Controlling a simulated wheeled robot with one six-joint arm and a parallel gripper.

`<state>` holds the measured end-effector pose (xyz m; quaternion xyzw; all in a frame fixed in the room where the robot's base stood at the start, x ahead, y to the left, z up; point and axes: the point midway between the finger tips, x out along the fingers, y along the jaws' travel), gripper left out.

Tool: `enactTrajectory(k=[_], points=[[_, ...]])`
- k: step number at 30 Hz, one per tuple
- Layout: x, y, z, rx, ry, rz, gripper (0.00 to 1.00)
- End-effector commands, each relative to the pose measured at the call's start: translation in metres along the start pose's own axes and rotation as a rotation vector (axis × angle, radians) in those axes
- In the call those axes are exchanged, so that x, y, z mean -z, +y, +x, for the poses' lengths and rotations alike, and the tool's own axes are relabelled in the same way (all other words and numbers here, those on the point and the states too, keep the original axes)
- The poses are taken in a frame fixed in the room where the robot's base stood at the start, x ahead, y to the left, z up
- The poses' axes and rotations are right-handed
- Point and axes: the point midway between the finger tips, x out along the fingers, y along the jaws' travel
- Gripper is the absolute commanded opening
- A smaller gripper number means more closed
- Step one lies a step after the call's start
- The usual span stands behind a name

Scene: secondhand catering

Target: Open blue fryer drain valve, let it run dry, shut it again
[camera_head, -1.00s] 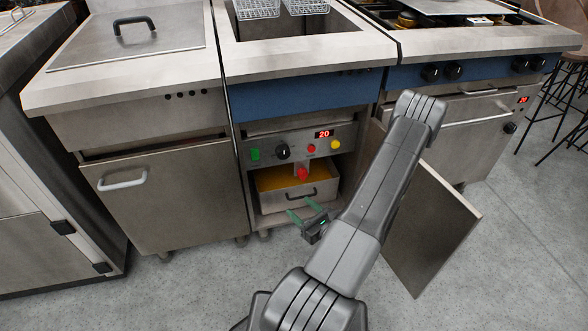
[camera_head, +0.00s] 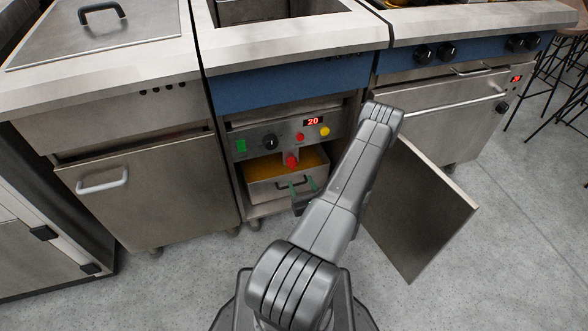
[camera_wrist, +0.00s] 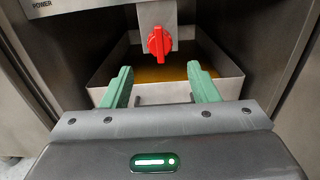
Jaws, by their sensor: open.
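The blue-fronted fryer (camera_head: 291,89) stands in the middle of the head view with its lower cabinet open. Its red valve knob (camera_head: 291,160) sits below the control panel, on a metal block; in the wrist view the knob (camera_wrist: 159,44) shows an upright grip. Below it is a metal drain pan (camera_head: 270,188) holding yellow oil (camera_wrist: 170,70). No stream is visible. My gripper (camera_head: 302,184) is in front of the pan, green fingers pointing into the cabinet. In the wrist view the fingers (camera_wrist: 161,78) are apart and empty, below and nearer than the knob.
The open cabinet door (camera_head: 425,210) stands to the right of my arm. A control panel (camera_head: 285,136) with buttons and a display reading 20 is above the knob. A lidded unit (camera_head: 145,185) is at left, a range (camera_head: 445,115) at right. Floor in front is clear.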

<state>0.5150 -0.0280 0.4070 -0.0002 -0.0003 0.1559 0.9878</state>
Motion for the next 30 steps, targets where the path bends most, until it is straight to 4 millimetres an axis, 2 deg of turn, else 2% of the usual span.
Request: enactTrajectory(k=[6,12,18,25,30], points=[[0.001,0.001,0.045,-0.004,-0.003,-0.003,0.54],[0.001,0.001,0.072,-0.003,0.000,-0.001,0.54],[0.000,0.000,0.081,-0.001,0.000,0.000,0.54],[0.000,0.000,0.081,-0.001,0.001,0.001,0.54],[0.000,0.000,0.081,-0.001,0.001,0.001,0.21]])
